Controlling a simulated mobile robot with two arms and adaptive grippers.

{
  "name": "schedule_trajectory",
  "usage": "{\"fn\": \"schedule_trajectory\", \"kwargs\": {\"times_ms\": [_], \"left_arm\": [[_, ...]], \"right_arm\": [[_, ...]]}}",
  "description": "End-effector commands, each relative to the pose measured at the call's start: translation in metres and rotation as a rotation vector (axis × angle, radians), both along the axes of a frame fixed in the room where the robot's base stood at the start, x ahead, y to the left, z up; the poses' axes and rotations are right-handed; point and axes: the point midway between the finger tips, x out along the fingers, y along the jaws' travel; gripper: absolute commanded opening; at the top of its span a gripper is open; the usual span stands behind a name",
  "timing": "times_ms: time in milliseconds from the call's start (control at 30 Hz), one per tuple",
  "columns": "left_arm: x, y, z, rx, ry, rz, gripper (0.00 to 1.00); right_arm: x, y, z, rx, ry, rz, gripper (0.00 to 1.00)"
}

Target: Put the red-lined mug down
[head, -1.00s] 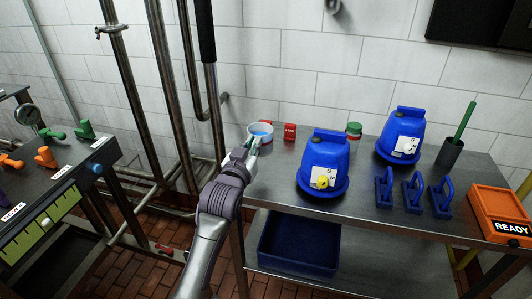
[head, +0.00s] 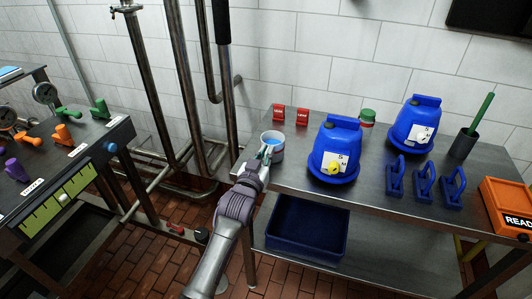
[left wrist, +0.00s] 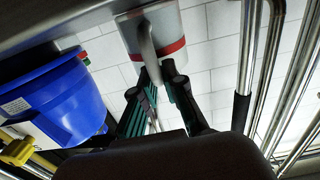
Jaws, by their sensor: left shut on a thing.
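The red-lined mug (head: 272,144) is pale grey with blue inside and looks upright at the left end of the steel table, in front of two red tags. In the left wrist view the mug (left wrist: 169,28) shows its red band and its handle, which points at my gripper. My left gripper (head: 264,154) is shut on the mug's handle; its dark green fingers (left wrist: 156,72) also show in the left wrist view. I cannot tell for sure whether the mug's base touches the tabletop. My right gripper is out of view.
A blue container (head: 334,150) with a yellow cap stands just right of the mug. Red tags (head: 302,116) and a green-lidded jar (head: 367,118) are behind. A blue bin (head: 306,230) sits on the lower shelf. Vertical pipes (head: 222,75) stand to the left.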

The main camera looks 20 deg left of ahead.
Motion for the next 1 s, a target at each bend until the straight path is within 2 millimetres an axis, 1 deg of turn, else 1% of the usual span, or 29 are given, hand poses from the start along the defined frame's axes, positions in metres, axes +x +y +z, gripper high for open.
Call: {"fn": "schedule_trajectory", "kwargs": {"times_ms": [133,167,300,567,667,767,867,1000], "left_arm": [[0.000,0.000,-0.003,0.000,0.000,0.000,0.00],[0.000,0.000,-0.003,0.000,0.000,0.000,0.12],[0.000,0.000,-0.002,0.000,0.000,0.000,0.35],[0.000,0.000,-0.002,0.000,0.000,0.000,0.35],[0.000,0.000,0.003,0.000,-0.001,0.000,0.35],[-0.012,0.001,-0.001,0.000,0.002,0.000,0.35],[-0.031,0.001,-0.001,0.000,0.001,0.000,0.35],[-0.063,0.002,-0.001,0.000,0.003,0.000,0.35]], "right_arm": [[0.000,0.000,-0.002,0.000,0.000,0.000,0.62],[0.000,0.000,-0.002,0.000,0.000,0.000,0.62],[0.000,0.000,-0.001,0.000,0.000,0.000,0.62],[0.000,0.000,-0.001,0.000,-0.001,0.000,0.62],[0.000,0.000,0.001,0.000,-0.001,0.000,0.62],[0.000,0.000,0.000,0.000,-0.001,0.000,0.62],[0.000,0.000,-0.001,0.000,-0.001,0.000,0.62],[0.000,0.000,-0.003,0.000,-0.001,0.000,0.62]]}}
